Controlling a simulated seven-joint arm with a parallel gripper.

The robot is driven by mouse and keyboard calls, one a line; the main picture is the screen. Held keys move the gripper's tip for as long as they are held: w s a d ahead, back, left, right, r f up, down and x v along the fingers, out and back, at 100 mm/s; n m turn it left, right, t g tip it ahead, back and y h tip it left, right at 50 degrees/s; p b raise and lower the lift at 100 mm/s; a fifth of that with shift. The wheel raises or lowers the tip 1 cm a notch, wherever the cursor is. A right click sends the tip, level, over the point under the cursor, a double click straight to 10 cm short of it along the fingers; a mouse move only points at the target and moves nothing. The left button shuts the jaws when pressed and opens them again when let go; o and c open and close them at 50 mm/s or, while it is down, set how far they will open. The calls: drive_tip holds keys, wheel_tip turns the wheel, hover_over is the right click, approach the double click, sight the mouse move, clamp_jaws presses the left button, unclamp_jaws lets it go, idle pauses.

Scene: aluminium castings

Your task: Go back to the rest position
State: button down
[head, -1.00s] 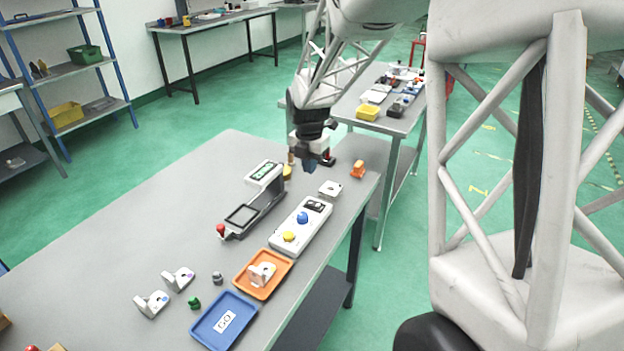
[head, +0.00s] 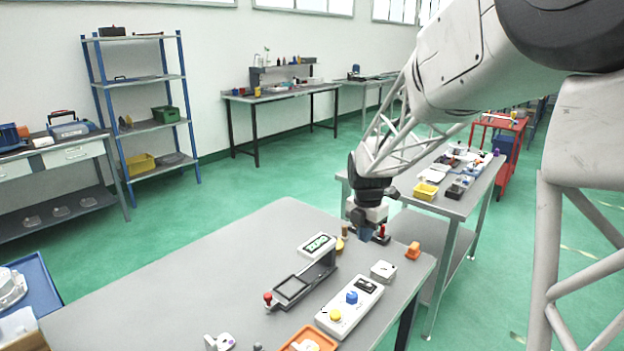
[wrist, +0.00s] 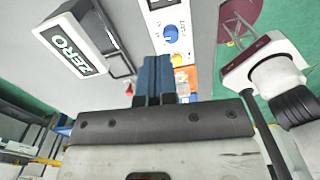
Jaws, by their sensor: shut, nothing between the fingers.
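My gripper (head: 366,234) is above the far right part of the grey table (head: 200,275), fingers pointing down and empty. In the wrist view its blue fingers (wrist: 154,78) are together with nothing between them. A white control box (head: 349,306) with a blue knob and a yellow button lies nearer the camera. My gripper appears clear of both.
A small white block (head: 383,270) and an orange part (head: 413,250) lie by the table's right edge. An orange tray (head: 289,346) and a white casting (head: 220,342) are at the near edge. A second table (head: 452,205) with several items stands behind. The left tabletop is clear.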

drive_tip(key=s+r+m+t, duration=0.1)
drive_tip(key=s+r+m, duration=0.2)
drive_tip(key=s+m, duration=1)
drive_tip(key=s+a+r+m+t, duration=0.1)
drive_tip(key=s+r+m, duration=0.3)
drive_tip(key=s+m, duration=0.9)
drive_tip(key=s, duration=1)
drive_tip(key=shift+s+a+r+t, duration=0.15)
drive_tip(key=shift+s+t, duration=0.25)
